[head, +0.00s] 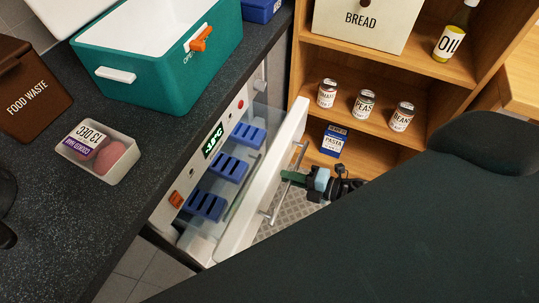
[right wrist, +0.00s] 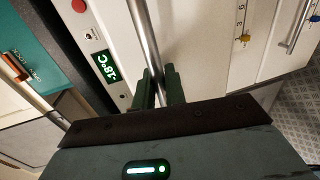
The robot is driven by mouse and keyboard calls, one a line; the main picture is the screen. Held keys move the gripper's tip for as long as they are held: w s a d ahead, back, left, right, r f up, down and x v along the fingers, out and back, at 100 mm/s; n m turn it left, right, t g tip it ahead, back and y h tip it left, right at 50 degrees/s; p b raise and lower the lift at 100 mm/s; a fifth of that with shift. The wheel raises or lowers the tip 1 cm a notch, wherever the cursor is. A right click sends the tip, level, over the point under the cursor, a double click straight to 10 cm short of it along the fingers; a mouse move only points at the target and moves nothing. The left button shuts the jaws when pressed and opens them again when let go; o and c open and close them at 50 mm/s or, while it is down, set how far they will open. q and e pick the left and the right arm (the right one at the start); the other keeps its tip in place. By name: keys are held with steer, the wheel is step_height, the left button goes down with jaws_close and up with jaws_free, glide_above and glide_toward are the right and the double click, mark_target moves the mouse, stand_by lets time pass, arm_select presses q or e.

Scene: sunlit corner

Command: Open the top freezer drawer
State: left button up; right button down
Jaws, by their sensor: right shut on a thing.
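The top freezer drawer shows in the head view, pulled out, with its white front (head: 262,188) standing away from the freezer's control panel (head: 212,142). Inside are blue slotted pieces (head: 229,167), and clear walls show at the sides. A metal bar handle (head: 298,157) runs along the front. My right gripper (head: 291,177) is shut on the handle, near its middle. In the right wrist view the handle (right wrist: 149,38) passes between the two green fingers (right wrist: 159,88). My left gripper is in neither view.
The dark counter (head: 120,205) holds a teal cooler (head: 160,75), a clear tub (head: 118,172) and a brown food waste bin (head: 22,92). A wooden shelf (head: 355,122) with cans and a pasta box (head: 333,141) stands close beyond the drawer. A lower handle (right wrist: 299,28) shows in the wrist view.

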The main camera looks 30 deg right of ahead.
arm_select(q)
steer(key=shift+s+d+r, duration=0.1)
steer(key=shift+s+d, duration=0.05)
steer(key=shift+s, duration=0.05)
arm_select(e)
steer(key=f+v, duration=0.2)
steer(key=v, duration=0.8)
steer(key=f+v, duration=0.2)
steer(key=v, duration=0.9)
steer(key=shift+s+d, duration=0.3)
steer(key=shift+s, duration=0.1)
steer(key=c, duration=1.6)
jaws_free()
steer(key=shift+o, duration=0.2)
steer(key=shift+s, duration=0.1)
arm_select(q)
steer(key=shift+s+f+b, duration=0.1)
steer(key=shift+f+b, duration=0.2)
arm_select(e)
steer(key=v, duration=0.7)
steer(key=shift+s+d, duration=0.25)
steer(key=shift+r, duration=0.15)
